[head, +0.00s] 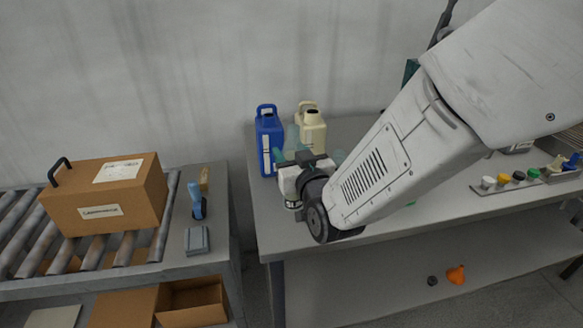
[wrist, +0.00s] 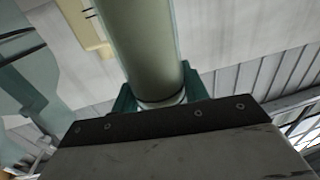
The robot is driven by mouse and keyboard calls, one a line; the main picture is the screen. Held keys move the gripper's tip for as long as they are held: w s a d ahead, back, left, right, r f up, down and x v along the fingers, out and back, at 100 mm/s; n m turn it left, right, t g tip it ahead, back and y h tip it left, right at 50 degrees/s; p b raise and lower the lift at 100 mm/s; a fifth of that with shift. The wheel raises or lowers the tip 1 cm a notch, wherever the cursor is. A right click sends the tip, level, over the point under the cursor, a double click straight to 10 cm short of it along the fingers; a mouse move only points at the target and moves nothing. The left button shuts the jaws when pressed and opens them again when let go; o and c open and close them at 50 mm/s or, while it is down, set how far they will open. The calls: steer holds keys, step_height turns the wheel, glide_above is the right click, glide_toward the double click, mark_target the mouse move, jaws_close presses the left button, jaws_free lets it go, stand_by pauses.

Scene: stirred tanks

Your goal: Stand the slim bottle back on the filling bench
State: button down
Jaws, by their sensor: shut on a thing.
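The slim bottle (wrist: 145,45) shows in the wrist view as a pale green cylinder with a light band near my jaws. My gripper (wrist: 160,95) is shut on it, with a teal finger on either side. Its far end runs out of the picture. In the head view my gripper (head: 291,142) is over the left part of the grey bench (head: 440,214), in front of two jugs. The bottle cannot be clearly made out there, and whether it touches the bench cannot be told.
A blue jug (head: 268,142) and a cream jug (head: 312,130) stand close behind my gripper. Several coloured caps (head: 518,176) sit on a strip at the right. At left, a roller conveyor carries a cardboard box (head: 107,195). A gap separates it from the bench.

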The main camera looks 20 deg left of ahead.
step_height(320, 180, down, 3)
steer(key=shift+f, duration=0.2)
steer(key=c, duration=0.7)
jaws_free()
steer(key=shift+f, duration=0.1)
steer(key=shift+c, duration=0.2)
steer(key=v, duration=1.2)
